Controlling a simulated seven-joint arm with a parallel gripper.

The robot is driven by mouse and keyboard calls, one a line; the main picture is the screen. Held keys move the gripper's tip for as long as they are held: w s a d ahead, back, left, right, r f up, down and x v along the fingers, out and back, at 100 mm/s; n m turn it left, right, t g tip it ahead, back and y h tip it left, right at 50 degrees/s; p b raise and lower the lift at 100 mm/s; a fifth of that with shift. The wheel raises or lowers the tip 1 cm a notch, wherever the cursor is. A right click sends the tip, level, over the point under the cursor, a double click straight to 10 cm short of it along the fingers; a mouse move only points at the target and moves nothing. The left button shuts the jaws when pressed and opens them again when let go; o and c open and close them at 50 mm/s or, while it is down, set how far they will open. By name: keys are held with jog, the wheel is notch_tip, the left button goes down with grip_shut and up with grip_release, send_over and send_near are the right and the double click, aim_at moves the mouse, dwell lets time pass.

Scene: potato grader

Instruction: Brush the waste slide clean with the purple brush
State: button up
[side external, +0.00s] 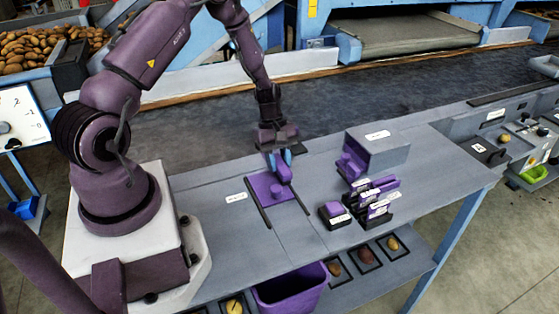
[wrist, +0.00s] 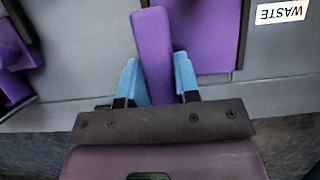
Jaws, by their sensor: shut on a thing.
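My gripper (side external: 279,157) is shut on the purple brush (side external: 285,173), just above the far edge of the waste slide. In the wrist view the brush (wrist: 152,50) sits between the two blue fingertips (wrist: 158,78) and points away from me. The waste slide (side external: 289,207) is a flat purple plate between dark side rails, and it also shows in the wrist view (wrist: 210,40). A short purple lump (side external: 276,190) shows on the slide; I cannot tell whether it belongs to the brush. The brush's underside and any contact with the slide are hidden.
A white WASTE label (wrist: 282,12) lies beside the slide. A purple bin (side external: 290,292) stands below the front edge. A dark belt (side external: 200,140) runs behind.

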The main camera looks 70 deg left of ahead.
jog(key=shift+s, duration=4.2)
jog(key=shift+w, duration=0.1)
jog(key=shift+w, duration=4.3)
jog(key=shift+s, duration=0.1)
jog(key=shift+s, duration=4.3)
notch_tip(320, 180, up, 7)
